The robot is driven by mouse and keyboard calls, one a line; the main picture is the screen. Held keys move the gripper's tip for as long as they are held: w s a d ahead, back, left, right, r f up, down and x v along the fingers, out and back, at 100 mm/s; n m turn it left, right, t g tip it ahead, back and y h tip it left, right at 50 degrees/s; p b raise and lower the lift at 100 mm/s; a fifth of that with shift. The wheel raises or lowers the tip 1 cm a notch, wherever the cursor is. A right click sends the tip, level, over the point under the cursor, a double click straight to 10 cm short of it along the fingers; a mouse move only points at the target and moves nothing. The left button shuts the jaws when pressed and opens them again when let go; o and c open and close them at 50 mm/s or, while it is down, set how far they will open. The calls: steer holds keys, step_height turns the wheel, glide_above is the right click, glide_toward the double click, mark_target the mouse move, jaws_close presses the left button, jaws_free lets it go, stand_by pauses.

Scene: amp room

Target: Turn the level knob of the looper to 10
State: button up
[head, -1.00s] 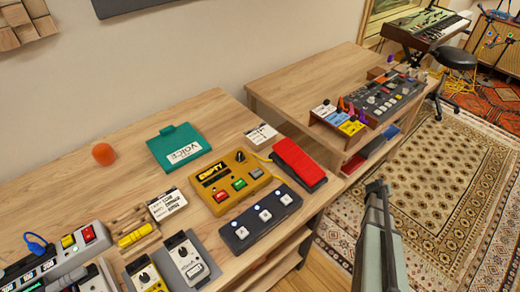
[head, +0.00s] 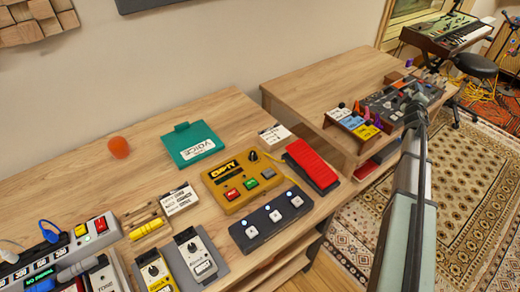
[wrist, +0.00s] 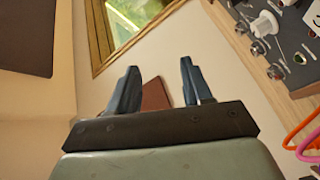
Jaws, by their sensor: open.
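The looper (head: 228,190) is a yellow box on the near desk, with a dark display reading "EMPTY" and red, green and grey buttons along its front. Its small dark knob (head: 253,156) sits at the upper right corner; I cannot read its setting. My gripper (head: 416,95) is far to the right of the looper, over the second desk near the mixer. In the wrist view my gripper (wrist: 160,68) shows two separated dark fingers with no held object. The looper is not in the wrist view.
A black footswitch (head: 270,220) lies in front of the looper and a red pedal (head: 312,165) to its right. A teal "VOICE" folder (head: 192,145) lies behind it. A mixer (head: 385,105) and coloured pedals (head: 355,122) stand on the second desk.

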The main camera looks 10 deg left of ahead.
steer(key=a+r+n+g+h, duration=0.1)
steer(key=a+r+g, duration=0.1)
steer(key=a, duration=0.6)
steer(key=a+r+g, duration=0.2)
steer(key=a+r, duration=0.1)
steer(key=a, duration=0.5)
steer(key=s+a+n+g+y, duration=0.1)
steer(key=s+a+n+g, duration=0.2)
steer(key=a, duration=0.7)
steer(key=s+a+n+g+y, duration=0.1)
steer(key=s+a+g, duration=0.1)
steer(key=s+a, duration=0.55)
step_height(320, 180, up, 2)
steer(key=n+g+y, duration=0.3)
steer(key=n+g, duration=0.6)
steer(key=n, duration=0.1)
glide_above(253, 153)
step_height(253, 153, down, 13)
steer(key=shift+r, duration=0.15)
steer(key=shift+c, duration=0.5)
jaws_close()
